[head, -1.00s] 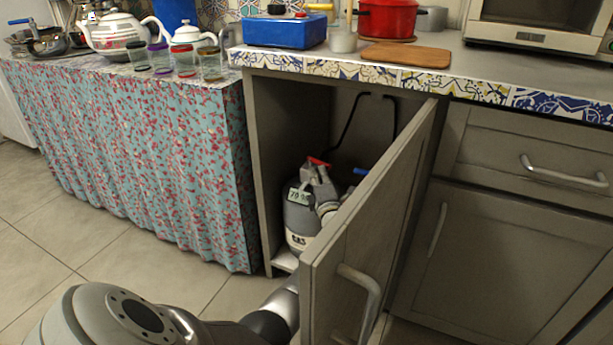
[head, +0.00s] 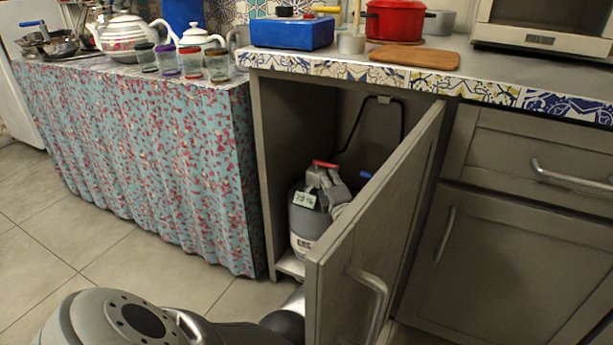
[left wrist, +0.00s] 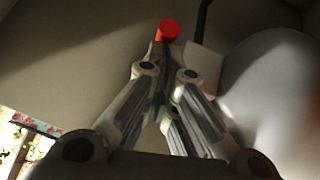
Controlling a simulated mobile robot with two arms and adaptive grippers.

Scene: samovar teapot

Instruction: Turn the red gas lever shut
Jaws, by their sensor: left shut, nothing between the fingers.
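The red gas lever (head: 325,164) sits at the top of the grey gas bottle (head: 302,222) inside the open cabinet. My left gripper (head: 322,175) is in the cabinet at the bottle's top, just below the lever in the head view. In the left wrist view, my left gripper (left wrist: 162,45) is shut and empty, its tips pointing at the red lever (left wrist: 169,29). The tips overlap the lever's lower edge there; I cannot tell whether they touch. The bottle (left wrist: 275,90) fills the right of that view. My right gripper is not in view.
The open cabinet door (head: 375,225) stands in front of part of the bottle and my left arm. A black hose (head: 352,125) runs up the cabinet's back. A flowered curtain (head: 140,170) hangs to the left. A blue part (head: 364,175) shows beside the gripper.

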